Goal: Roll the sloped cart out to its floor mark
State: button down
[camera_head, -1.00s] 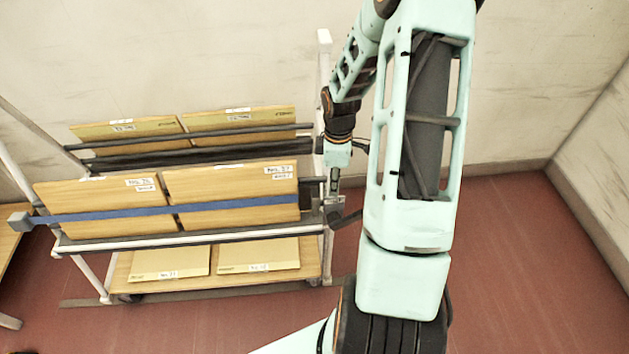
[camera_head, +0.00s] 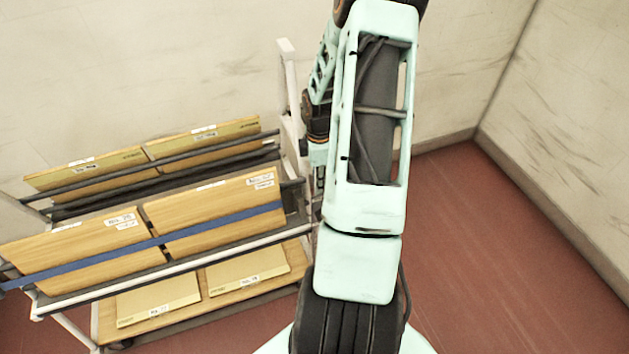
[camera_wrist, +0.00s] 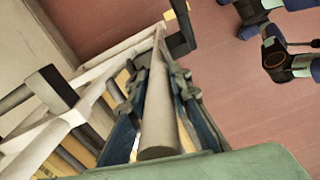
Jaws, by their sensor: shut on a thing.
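The sloped cart (camera_head: 180,263) stands at the left in the head view, a white tube frame with tilted wooden boards (camera_head: 215,209) in two rows. A blue strap (camera_head: 190,235) runs across the front row. My gripper is mostly hidden behind my arm in the head view, at the cart's right end. In the wrist view my gripper (camera_wrist: 158,88) has its fingers on both sides of a pale round tube (camera_wrist: 158,125) of the cart and is shut on it. No floor mark shows in these frames.
The lower shelf of the cart carries flat boards (camera_head: 248,270). A pale wall (camera_head: 130,60) is close behind the cart, and another wall (camera_head: 575,130) rises at the right. The red floor (camera_head: 470,260) to the right of my arm is clear.

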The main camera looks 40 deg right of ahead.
jog(key=shift+s+d, duration=0.15)
jog(key=shift+d, duration=0.05)
jog(key=c, duration=1.8)
grip_release()
jog(key=shift+d, duration=0.1)
jog(key=shift+o, duration=0.2)
notch_tip(320, 180, up, 12)
jog(key=shift+r, duration=0.1)
